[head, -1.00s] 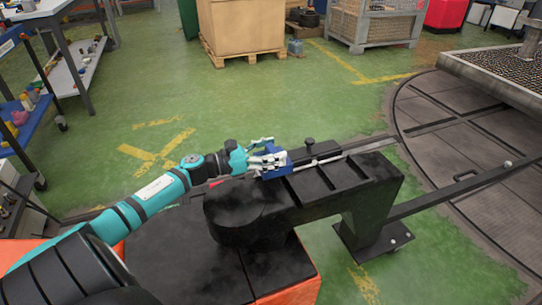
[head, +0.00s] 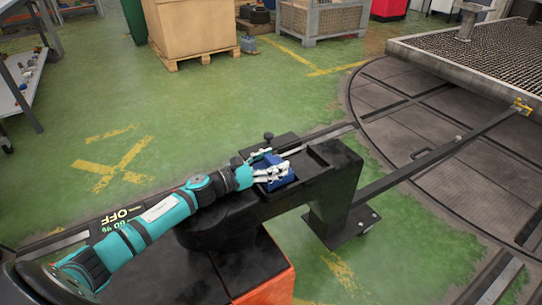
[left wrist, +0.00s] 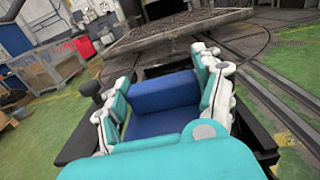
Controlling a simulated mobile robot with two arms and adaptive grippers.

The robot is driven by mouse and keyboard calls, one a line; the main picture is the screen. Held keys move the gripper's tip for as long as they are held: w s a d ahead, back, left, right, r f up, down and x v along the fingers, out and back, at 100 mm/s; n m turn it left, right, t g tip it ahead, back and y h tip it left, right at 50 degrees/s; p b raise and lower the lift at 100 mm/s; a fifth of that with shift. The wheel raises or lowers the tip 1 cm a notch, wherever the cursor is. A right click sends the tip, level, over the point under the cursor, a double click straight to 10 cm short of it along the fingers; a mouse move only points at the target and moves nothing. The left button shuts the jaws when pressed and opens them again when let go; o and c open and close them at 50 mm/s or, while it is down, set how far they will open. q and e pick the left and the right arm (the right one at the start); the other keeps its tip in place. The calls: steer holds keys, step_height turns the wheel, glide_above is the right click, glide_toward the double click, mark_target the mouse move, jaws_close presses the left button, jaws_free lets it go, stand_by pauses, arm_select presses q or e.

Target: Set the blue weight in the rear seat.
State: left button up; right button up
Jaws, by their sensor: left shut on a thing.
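The blue weight (head: 277,181) is a small blue block between the white fingers of my left gripper (head: 272,171), which is shut on it. The left wrist view shows the weight's blue faces (left wrist: 165,95) close up between the two fingers (left wrist: 160,98). The weight is over the top of a black beam (head: 240,205), around its middle. A recessed seat (head: 322,153) shows bare at the beam's far end. The fingers and weight hide the beam top beneath them, so I cannot tell whether the weight touches it. My right gripper is not in view.
A dark knob (head: 268,136) stands at the beam's back side, close to my left gripper. The turntable (head: 395,125) with a mesh-decked platform (head: 470,65) lies to the right. A cardboard box on a pallet (head: 200,28) stands behind. The green floor between is clear.

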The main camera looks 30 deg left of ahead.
arm_select(q)
steer(key=o, duration=1.8)
steer(key=shift+f, duration=0.1)
steer(key=shift+s, duration=0.15)
steer(key=v, duration=1.2)
steer(key=shift+p, duration=0.3)
